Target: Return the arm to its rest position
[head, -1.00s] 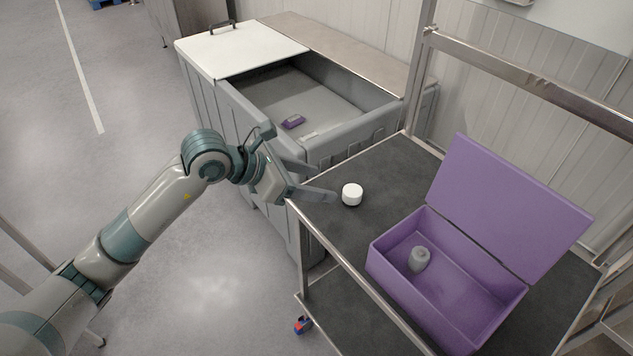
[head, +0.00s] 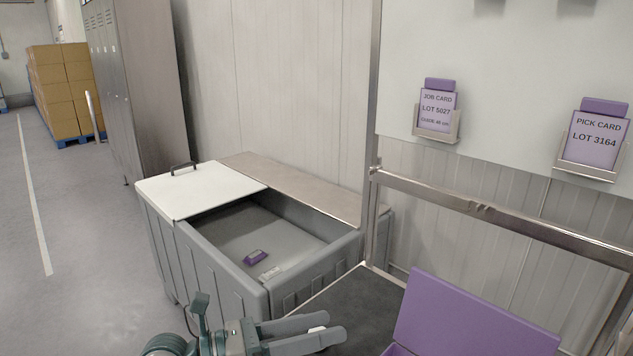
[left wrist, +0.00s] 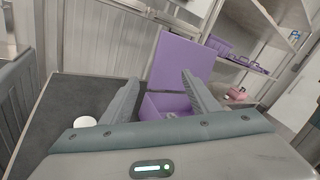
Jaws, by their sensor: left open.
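My left gripper (head: 333,329) is at the bottom of the head view, open and empty, in front of the dark cart top (head: 352,296). In the left wrist view its two fingers (left wrist: 160,77) stand apart with nothing held between them. A small white round container (head: 318,329) is mostly hidden behind the fingers in the head view. In the left wrist view the container (left wrist: 85,121) stands on the cart top, left of the fingers and apart from them. My right gripper is not in view.
A purple box with raised lid (head: 465,325) stands on the cart. A grey bin (head: 215,275) holds a purple item (head: 255,257). A metal rail (head: 480,207) and two wall cards (head: 437,110) are beyond. Floor at left is clear.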

